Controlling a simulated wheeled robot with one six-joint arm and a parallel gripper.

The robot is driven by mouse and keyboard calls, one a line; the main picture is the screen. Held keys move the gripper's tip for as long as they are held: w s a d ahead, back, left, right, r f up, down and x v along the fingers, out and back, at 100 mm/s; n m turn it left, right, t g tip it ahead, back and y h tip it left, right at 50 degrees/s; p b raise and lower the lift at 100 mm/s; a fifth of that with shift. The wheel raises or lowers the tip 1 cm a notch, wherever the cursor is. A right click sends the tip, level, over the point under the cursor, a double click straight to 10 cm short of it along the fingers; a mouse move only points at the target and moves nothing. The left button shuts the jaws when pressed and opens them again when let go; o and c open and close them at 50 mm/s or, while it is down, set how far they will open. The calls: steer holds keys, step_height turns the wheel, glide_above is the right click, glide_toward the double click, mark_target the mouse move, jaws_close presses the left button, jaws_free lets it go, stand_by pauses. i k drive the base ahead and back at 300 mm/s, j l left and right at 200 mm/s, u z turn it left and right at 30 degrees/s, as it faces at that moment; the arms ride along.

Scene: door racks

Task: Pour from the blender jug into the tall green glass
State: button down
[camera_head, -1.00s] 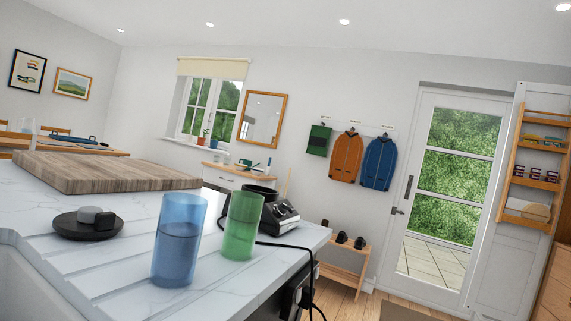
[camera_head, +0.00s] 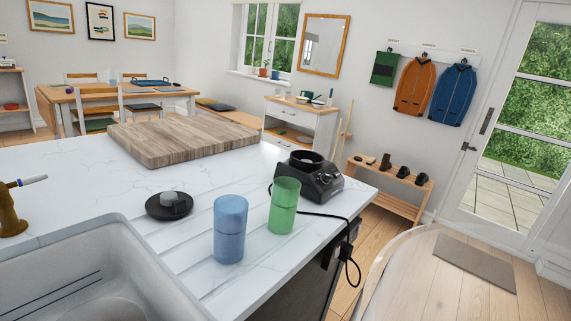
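The tall green glass (camera_head: 284,206) stands upright on the white worktop near its right edge. A blue glass (camera_head: 230,229) stands upright in front of it and to its left, apart from it. The black blender base (camera_head: 310,178) stands just behind the green glass, with no jug on it. A black round lid with a grey cap (camera_head: 169,205) lies to the left of the glasses. A large clear curved shape (camera_head: 432,262) fills the lower right, very near the camera. It may be the blender jug, but I cannot tell. My gripper is not in view.
A sink (camera_head: 85,275) lies at the lower left, with a brass tap (camera_head: 10,212) beside it. A wooden board (camera_head: 180,138) lies at the back of the worktop (camera_head: 60,165). A black cable (camera_head: 330,216) runs over the right edge. A shoe rack (camera_head: 388,190) stands beyond.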

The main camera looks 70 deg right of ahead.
mark_target(286, 192)
steer(key=i+l, duration=0.25)
steer(key=l, duration=0.2)
steer(key=i+l, duration=0.25)
steer(key=l, duration=0.15)
steer(key=i+l, duration=0.25)
steer(key=l, duration=0.2)
steer(key=i+l, duration=0.25)
steer(key=l, duration=0.2)
steer(key=i+l, duration=0.2)
steer(key=l, duration=0.2)
